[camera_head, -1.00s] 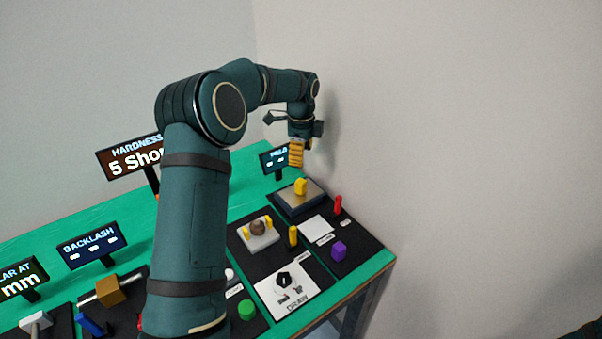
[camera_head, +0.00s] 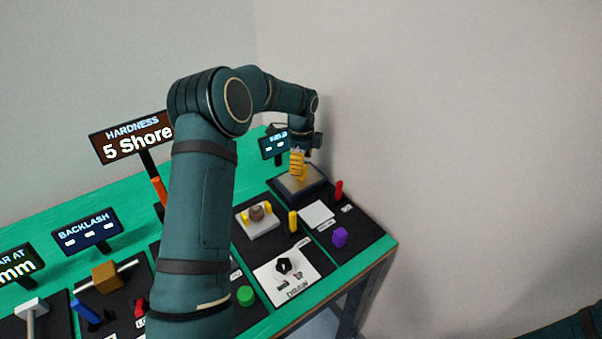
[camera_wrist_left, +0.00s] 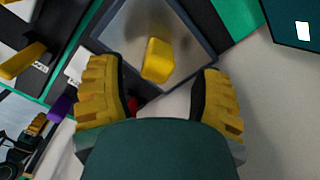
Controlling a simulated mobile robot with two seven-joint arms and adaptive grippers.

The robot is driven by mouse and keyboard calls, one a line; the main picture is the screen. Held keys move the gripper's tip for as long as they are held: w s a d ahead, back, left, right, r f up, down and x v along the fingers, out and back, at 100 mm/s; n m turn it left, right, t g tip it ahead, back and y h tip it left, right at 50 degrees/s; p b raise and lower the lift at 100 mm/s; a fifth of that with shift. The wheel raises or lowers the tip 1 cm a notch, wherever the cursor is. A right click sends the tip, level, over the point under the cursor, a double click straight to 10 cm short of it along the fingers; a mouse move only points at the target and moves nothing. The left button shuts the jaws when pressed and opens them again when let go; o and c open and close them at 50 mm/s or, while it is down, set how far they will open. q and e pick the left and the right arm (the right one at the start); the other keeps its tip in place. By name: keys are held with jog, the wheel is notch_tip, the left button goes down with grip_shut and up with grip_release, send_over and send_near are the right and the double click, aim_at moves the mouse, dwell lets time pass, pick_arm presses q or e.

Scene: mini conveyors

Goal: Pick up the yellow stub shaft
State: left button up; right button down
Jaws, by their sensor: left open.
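A short yellow stub shaft (camera_wrist_left: 158,60) stands on the grey top of a dark-framed square platform (camera_wrist_left: 208,42) in the left wrist view. My left gripper (camera_wrist_left: 158,88) is open, its ribbed yellow fingers to either side of the stub and apart from it. In the head view my left gripper (camera_head: 298,165) is just above the platform (camera_head: 312,192) and hides the stub. A second yellow shaft (camera_head: 292,221) stands upright on the dark mat nearer the front. My right gripper is out of view.
Near the platform are a red peg (camera_head: 339,190), a white plate (camera_head: 317,214) and a purple block (camera_head: 340,237). A white fixture (camera_head: 262,228) stands to the left. A small display (camera_head: 272,146) stands behind the platform, close to the gripper.

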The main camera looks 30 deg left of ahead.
pick_arm(q)
notch_tip(320, 180, down, 4)
jog(key=shift+s+f+b, duration=0.1)
jog(key=shift+f+b, duration=0.05)
jog(key=shift+b, duration=0.3)
grip_shut()
